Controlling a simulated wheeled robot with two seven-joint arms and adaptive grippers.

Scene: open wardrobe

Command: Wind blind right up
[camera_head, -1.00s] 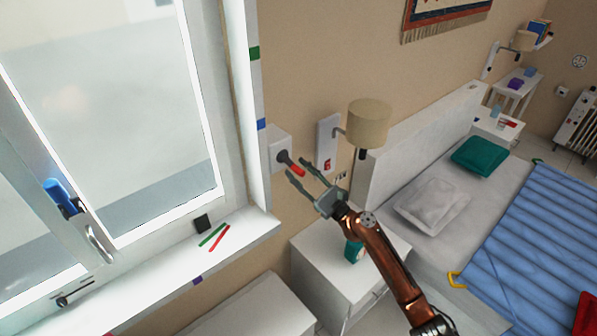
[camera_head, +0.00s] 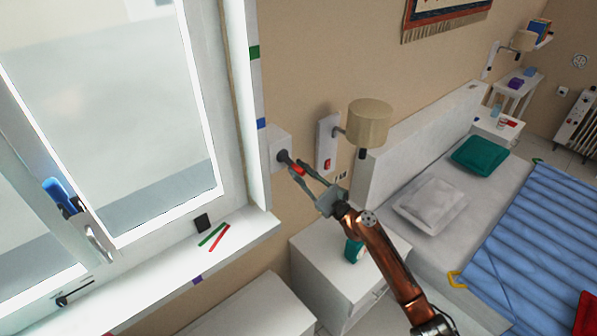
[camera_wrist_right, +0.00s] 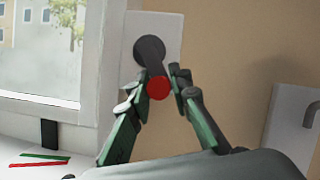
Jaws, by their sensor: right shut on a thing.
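The blind winder is a white wall plate (camera_head: 274,146) with a dark crank and a red knob (camera_head: 299,169), on the wall just right of the window. In the right wrist view the dark crank arm (camera_wrist_right: 151,52) runs from its round hub down to the red knob (camera_wrist_right: 158,88). My right gripper (camera_head: 302,173) has its fingers on both sides of the red knob and is shut on it. In the right wrist view the fingertips (camera_wrist_right: 156,88) flank the knob. The window (camera_head: 110,110) fills the left of the head view. My left gripper is not in view.
A wall lamp (camera_head: 369,123) hangs right of the winder, above a white bedside cabinet (camera_head: 325,262). The white sill (camera_head: 150,262) holds red and green sticks (camera_head: 214,237). A bed (camera_head: 530,215) stands at the right.

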